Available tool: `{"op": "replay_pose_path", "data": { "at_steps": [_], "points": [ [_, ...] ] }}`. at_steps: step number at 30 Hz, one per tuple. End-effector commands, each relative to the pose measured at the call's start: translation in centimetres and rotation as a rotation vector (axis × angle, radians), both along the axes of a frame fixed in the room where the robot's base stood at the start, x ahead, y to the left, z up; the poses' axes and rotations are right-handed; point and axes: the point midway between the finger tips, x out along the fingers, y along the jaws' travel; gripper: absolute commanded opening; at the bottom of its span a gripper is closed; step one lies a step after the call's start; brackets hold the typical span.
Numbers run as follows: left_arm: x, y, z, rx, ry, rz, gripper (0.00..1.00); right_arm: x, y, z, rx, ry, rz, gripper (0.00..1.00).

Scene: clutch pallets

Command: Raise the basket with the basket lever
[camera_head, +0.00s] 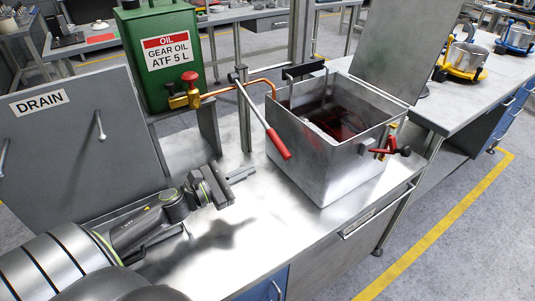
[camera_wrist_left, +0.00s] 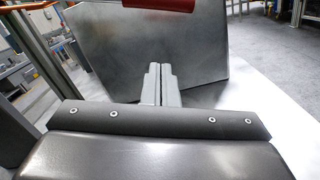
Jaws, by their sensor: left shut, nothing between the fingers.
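The basket lever (camera_head: 263,120) is a grey rod with a red grip that hangs slanted in front of the steel tank (camera_head: 325,180). The red grip also shows at the top edge of the left wrist view (camera_wrist_left: 160,4). Inside the open tank, the basket (camera_head: 335,120) is only partly visible, with dark and reddish contents. My left gripper (camera_head: 242,174) is over the bench to the left of the tank, below and left of the red grip. Its fingers (camera_wrist_left: 160,84) are shut and empty, pointing toward the tank wall, apart from the lever. My right gripper is not visible.
A green gear oil can (camera_head: 160,55) with a red-handled valve and copper pipe stands behind the lever. A grey DRAIN panel (camera_head: 70,135) stands at the left. A red-handled tap (camera_head: 390,147) sits on the tank's right side. The bench front is clear.

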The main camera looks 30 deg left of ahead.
Motion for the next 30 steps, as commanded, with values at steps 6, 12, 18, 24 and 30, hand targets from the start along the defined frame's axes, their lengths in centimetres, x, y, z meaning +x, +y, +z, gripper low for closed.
{"op": "replay_pose_path", "data": {
  "at_steps": [6, 12, 18, 24, 30],
  "points": [
    [2.2, -0.9, 0.6, -0.004, -0.003, 0.003, 0.0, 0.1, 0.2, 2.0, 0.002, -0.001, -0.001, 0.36],
    [5.3, -2.4, 1.0, -0.005, 0.0, 0.0, 0.0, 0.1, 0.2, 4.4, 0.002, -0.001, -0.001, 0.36],
    [5.0, -3.1, 2.9, -0.002, 0.001, 0.0, 0.0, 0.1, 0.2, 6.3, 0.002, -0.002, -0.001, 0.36],
    [5.1, -3.6, 3.8, -0.001, 0.0, 0.0, 0.0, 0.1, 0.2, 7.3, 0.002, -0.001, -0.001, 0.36],
    [5.1, -3.8, 3.9, -0.001, 0.001, 0.0, 0.0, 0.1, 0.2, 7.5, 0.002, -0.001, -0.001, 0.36]
  ]
}}
